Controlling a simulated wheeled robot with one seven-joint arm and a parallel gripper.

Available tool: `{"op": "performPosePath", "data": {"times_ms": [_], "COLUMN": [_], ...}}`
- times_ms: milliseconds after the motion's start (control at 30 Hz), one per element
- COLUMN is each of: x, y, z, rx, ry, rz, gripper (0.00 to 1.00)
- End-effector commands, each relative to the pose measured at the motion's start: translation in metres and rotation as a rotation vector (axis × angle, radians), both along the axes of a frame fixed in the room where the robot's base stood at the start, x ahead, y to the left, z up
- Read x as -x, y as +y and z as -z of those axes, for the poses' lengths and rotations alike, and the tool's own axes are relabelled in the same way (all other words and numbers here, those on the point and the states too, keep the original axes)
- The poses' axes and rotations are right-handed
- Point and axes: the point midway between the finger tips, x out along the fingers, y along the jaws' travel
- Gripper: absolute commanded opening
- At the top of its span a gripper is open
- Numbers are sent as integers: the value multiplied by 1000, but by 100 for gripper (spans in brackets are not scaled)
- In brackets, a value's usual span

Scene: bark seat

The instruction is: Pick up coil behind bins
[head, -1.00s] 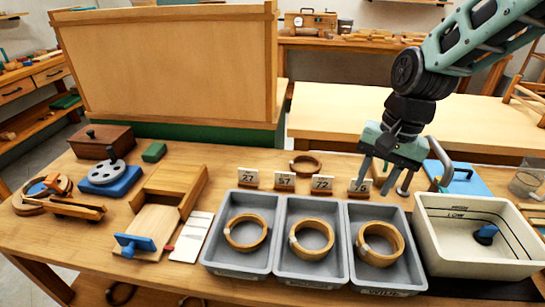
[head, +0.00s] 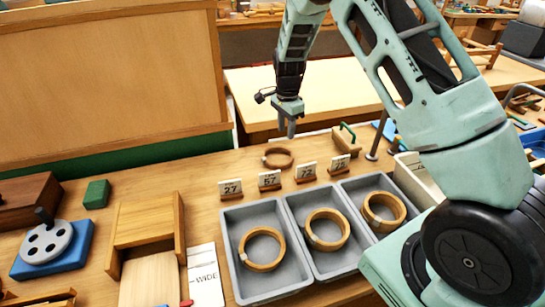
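A single wooden coil (head: 278,158) lies flat on the table behind the bins and the number cards. My gripper (head: 291,130) points down above and slightly behind this coil, apart from it. Its fingers appear edge-on, so the gap between them cannot be made out. Three grey bins stand at the front: the left bin (head: 237,287), the middle bin (head: 314,265) and the right bin (head: 352,208). Each holds a wooden coil: the left coil (head: 262,248), the middle coil (head: 327,229) and the right coil (head: 385,211).
Number cards, including 27 (head: 230,189), 57 (head: 269,180) and 72 (head: 306,172), stand between the bins and the rear coil. A handled wooden block (head: 345,142) stands right of the coil. A large wooden panel (head: 110,80) rises at left. My arm covers the right side.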

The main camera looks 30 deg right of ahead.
Motion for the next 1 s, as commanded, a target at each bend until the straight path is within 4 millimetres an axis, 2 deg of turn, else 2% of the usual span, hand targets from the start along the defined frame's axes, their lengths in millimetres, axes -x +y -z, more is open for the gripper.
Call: {"op": "performPosePath", "data": {"times_ms": [200, 333, 667, 900, 1000], "x": [1, 1, 2, 4, 3], "y": [0, 0, -2, -4, -4], "z": [46, 68, 95, 128, 135], "rx": [-1, -1, -1, -1, -1], "ry": [5, 3, 3, 2, 0], "rz": [1, -1, -1, -2, -2], "gripper": [36, 36, 36, 36, 36]}}
